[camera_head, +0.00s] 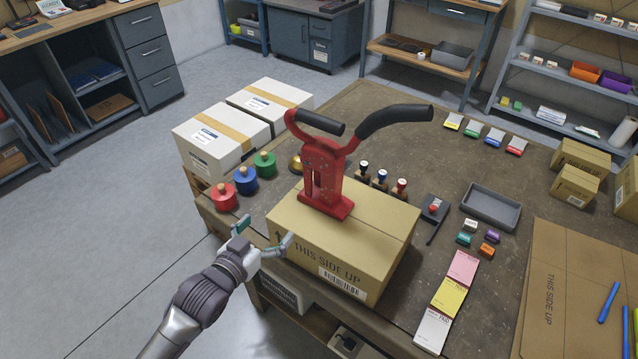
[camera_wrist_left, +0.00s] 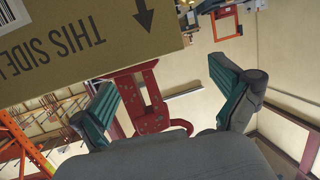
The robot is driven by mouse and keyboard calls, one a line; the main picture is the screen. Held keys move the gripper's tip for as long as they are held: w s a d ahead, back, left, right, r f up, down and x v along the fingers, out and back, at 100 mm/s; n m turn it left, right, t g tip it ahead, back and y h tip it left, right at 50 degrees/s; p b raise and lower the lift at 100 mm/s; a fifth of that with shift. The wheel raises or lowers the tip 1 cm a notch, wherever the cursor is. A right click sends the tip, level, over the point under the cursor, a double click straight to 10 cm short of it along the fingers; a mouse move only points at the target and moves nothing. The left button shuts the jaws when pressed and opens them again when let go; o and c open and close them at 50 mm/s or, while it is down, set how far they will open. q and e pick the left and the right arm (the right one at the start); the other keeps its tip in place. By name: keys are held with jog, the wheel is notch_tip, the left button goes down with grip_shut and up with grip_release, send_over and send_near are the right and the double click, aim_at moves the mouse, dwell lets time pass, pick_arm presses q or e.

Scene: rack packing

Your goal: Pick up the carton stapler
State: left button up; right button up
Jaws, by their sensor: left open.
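The red carton stapler (camera_head: 326,178) with two black handles stands upright on top of a cardboard carton (camera_head: 330,268) marked THIS SIDE UP. My left gripper (camera_head: 265,233) is open and empty, low at the carton's left front corner, apart from the stapler. In the left wrist view, a red body that looks like the stapler (camera_wrist_left: 150,110) shows beyond and between the open fingers (camera_wrist_left: 168,92), partly hidden behind the gripper's own body. The carton (camera_wrist_left: 100,40) fills that view's upper left, upside down. My right gripper is not in view.
Red, blue and green knobbed weights (camera_head: 246,181) stand left of the carton. Several hand stamps (camera_head: 381,178) stand behind it. A grey tray (camera_head: 490,207), sticky notes (camera_head: 447,297) and flat cardboard (camera_head: 575,285) lie right. White boxes (camera_head: 222,142) stand back left.

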aim_at(316, 160)
pick_arm(q)
jog(key=s+d+r+m+t+h, duration=0.1)
jog(key=d+r+h, duration=0.1)
jog(key=r, duration=0.4)
jog(key=s+d+r+m+h, duration=0.1)
jog(key=d+r, duration=0.1)
jog(key=r, duration=0.5)
jog(key=p+x, duration=0.1)
jog(key=x, duration=0.6)
jog(key=shift+d+f+p, duration=0.1)
jog(key=shift+d+p, duration=0.05)
jog(key=shift+p, duration=0.2)
jog(key=x, duration=0.1)
jog(key=p+x, duration=0.1)
jog(key=x, duration=0.1)
jog(key=r+p+x, duration=0.1)
jog(key=x, duration=0.1)
jog(key=shift+w+d, duration=0.1)
jog(key=shift+d, duration=0.1)
jog(key=shift+w+d+f, duration=0.15)
jog(key=shift+w+d, duration=0.05)
jog(key=shift+w, duration=0.15)
jog(key=shift+s+a, duration=0.1)
